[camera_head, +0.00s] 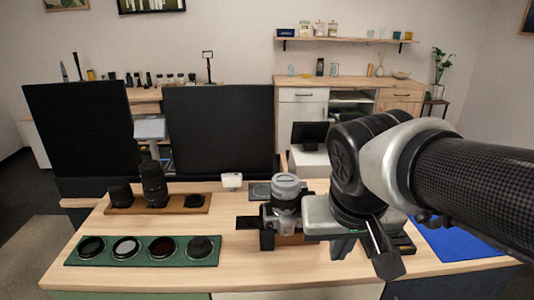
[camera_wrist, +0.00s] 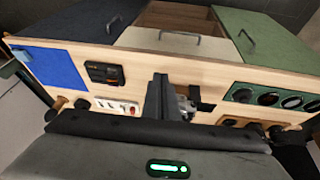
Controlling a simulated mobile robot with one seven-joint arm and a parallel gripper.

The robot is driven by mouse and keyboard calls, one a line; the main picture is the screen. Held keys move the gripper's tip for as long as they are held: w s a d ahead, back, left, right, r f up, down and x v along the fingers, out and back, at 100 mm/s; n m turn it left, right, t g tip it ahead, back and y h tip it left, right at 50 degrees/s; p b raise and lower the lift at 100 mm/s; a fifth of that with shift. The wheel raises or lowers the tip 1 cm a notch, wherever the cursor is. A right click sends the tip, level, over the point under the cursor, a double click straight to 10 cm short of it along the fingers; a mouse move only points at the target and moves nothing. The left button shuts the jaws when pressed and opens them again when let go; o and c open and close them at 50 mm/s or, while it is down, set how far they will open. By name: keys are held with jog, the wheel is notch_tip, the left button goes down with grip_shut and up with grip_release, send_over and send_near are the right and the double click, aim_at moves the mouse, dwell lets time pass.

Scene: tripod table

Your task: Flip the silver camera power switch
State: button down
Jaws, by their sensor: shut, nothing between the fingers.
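The silver camera (camera_head: 285,190) stands near the middle of the table, its round grey top facing up. My gripper's hand and arm cover its right side in the head view. A small silver part of the camera (camera_wrist: 183,103) shows just right of my fingers in the wrist view. My gripper (camera_wrist: 160,82) is shut and empty, its fingers together beside the camera. I cannot tell whether they touch it. The power switch cannot be made out in either view.
A green tray (camera_head: 75,251) with several round filters lies at the front left. A wooden tray (camera_head: 122,208) with dark lenses is behind it. A blue mat (camera_head: 455,240) lies at the right. A small white object (camera_head: 231,180) stands at the back. Bare tabletop lies between the trays and camera.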

jog(key=w+a+r+h+p, duration=0.2)
jog(key=w+a+p, duration=0.2)
jog(key=w, duration=0.3)
jog(key=w+a+r+h+p, duration=0.2)
jog(key=w+a+p, duration=0.2)
jog(key=w, duration=0.3)
jog(key=shift+w+m+h+p, duration=0.3)
jog(key=shift+p, duration=0.55)
jog(key=shift+r, duration=0.1)
jog(key=x, duration=1)
